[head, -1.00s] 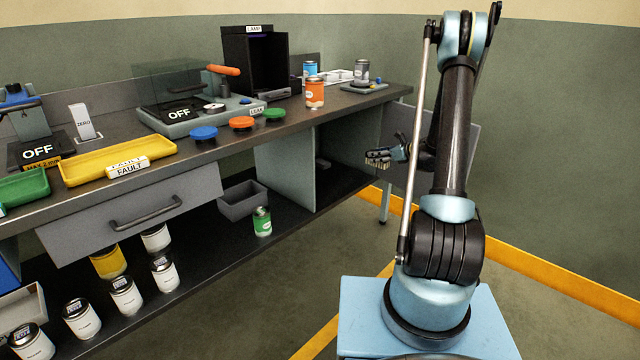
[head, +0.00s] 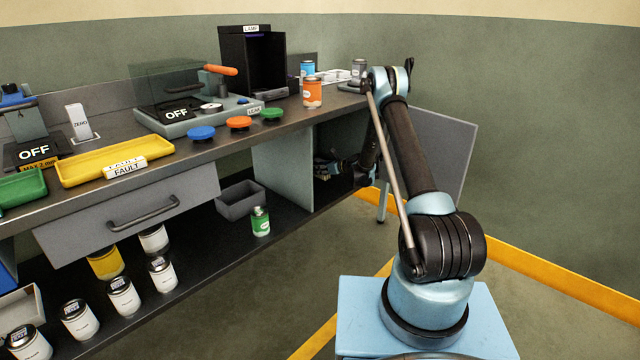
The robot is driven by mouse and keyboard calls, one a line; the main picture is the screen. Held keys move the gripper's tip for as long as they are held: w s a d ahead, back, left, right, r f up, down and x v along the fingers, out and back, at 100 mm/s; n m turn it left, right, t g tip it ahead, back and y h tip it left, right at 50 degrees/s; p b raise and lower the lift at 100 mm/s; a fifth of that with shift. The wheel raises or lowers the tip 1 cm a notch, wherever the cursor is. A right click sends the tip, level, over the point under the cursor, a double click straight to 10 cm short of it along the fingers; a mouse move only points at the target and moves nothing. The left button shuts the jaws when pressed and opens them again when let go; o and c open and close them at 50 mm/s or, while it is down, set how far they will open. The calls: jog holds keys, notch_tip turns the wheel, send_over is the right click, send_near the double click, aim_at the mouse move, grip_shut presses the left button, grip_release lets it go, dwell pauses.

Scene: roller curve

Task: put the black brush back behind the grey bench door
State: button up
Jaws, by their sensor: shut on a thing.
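The grey bench door (head: 447,150) stands swung open at the right end of the bench, partly behind my arm. The compartment beside it is open and dark inside, with a light grey side panel (head: 283,170) on its left. My gripper (head: 331,168) is inside the opening, above the compartment floor. It is shut on the black brush (head: 322,171), which shows only as a small, dim shape in the shadow. Whether the brush touches the floor I cannot tell.
The worktop edge runs just above my gripper. An orange-labelled can (head: 313,93) and a grey can (head: 358,72) stand on the worktop.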

jog(key=shift+f, duration=3.5)
jog(key=shift+f, duration=0.1)
jog(key=o, duration=1.3)
jog(key=shift+d, duration=0.1)
